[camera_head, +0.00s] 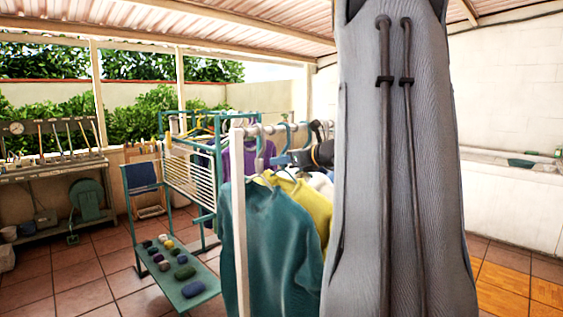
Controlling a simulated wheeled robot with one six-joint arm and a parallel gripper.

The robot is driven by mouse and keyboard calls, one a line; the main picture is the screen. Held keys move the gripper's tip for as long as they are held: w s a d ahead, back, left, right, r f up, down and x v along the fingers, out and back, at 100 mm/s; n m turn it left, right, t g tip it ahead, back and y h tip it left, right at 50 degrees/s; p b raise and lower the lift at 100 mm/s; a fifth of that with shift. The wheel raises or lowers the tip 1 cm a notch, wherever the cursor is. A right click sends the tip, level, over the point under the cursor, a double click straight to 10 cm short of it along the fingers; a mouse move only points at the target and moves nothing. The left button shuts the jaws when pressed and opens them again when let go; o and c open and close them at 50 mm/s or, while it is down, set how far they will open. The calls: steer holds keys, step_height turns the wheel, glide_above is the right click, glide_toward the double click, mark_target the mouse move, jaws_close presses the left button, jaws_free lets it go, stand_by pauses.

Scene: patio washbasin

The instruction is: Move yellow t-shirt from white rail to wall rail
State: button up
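The yellow t-shirt (309,203) hangs on the white rail (240,215), just behind a teal long-sleeved top (275,245) that covers much of it. Its right side is cut off by a large grey shape close to the camera. My gripper (284,159) reaches in from behind that grey shape, a little above the yellow t-shirt and below the rail's top bar. Its fingers are small and partly hidden, so I cannot tell whether they are open, shut or touching a hanger. I cannot clearly make out the wall rail.
White and purple clothes (240,158) hang near the yellow one. A teal drying rack (190,170) and a low bench (180,275) with several folded items stand to the left. A workbench (50,170) is at the far left. A pale ledge (515,175) runs along the right wall.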

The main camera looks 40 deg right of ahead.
jaws_close()
steer(key=shift+r, duration=0.15)
steer(key=shift+r+p, duration=0.95)
steer(key=shift+r, duration=0.45)
steer(key=shift+s, duration=0.1)
steer(key=s+d+p, duration=0.3)
steer(key=s+p, duration=0.7)
steer(key=s, duration=2.5)
steer(key=shift+s+r, duration=0.35)
steer(key=shift+r, duration=0.1)
